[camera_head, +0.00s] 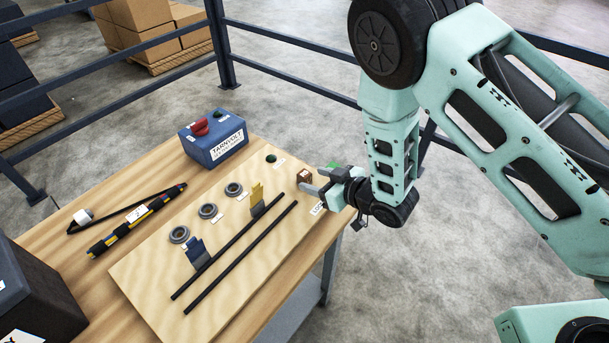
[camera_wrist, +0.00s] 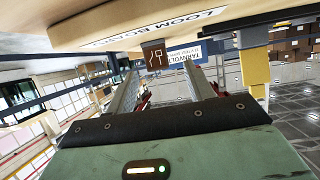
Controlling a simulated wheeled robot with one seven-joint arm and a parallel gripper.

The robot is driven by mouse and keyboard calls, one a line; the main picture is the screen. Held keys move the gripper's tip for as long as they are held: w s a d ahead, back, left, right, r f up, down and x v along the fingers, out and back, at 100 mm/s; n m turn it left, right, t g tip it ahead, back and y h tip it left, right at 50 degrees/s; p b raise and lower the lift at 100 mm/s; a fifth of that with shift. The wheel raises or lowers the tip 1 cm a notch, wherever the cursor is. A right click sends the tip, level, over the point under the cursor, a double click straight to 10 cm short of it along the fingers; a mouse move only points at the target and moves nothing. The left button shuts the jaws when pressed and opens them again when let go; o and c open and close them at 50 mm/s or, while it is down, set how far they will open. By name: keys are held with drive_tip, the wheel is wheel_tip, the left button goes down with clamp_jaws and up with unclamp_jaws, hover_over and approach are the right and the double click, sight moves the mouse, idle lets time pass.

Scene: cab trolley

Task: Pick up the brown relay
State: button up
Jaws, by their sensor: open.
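The brown relay (camera_head: 305,174) is a small block on the far right part of the pale wooden board (camera_head: 150,285). In the wrist view the brown relay (camera_wrist: 154,55), with a white symbol on its face, shows just beyond the fingertips, nearer the left finger. My gripper (camera_head: 311,180) reaches in from the right, low over the board's right end, with its fingers at the relay. In the wrist view my gripper (camera_wrist: 165,66) is open with nothing held. Whether a finger touches the relay cannot be told.
A yellow block (camera_head: 257,196) and a blue-grey block (camera_head: 196,252) stand by two black rails (camera_head: 240,257). Several grey rings (camera_head: 208,211) lie behind them. A blue box with a red knob (camera_head: 213,138) stands at the back; a dark case (camera_head: 35,300) is at left.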

sight(307, 175)
drive_tip(key=p+x, duration=0.1)
drive_tip(key=x, duration=0.2)
drive_tip(key=shift+w+a+p, duration=0.1)
drive_tip(key=shift+w+p, duration=0.2)
drive_tip(key=shift+p, duration=0.05)
drive_tip(key=shift+w+a+f, duration=0.25)
drive_tip(key=shift+w+a, duration=0.1)
drive_tip(key=shift+a, duration=0.05)
drive_tip(key=c, duration=1)
drive_tip(key=shift+c, duration=0.2)
drive_tip(key=shift+r, duration=0.1)
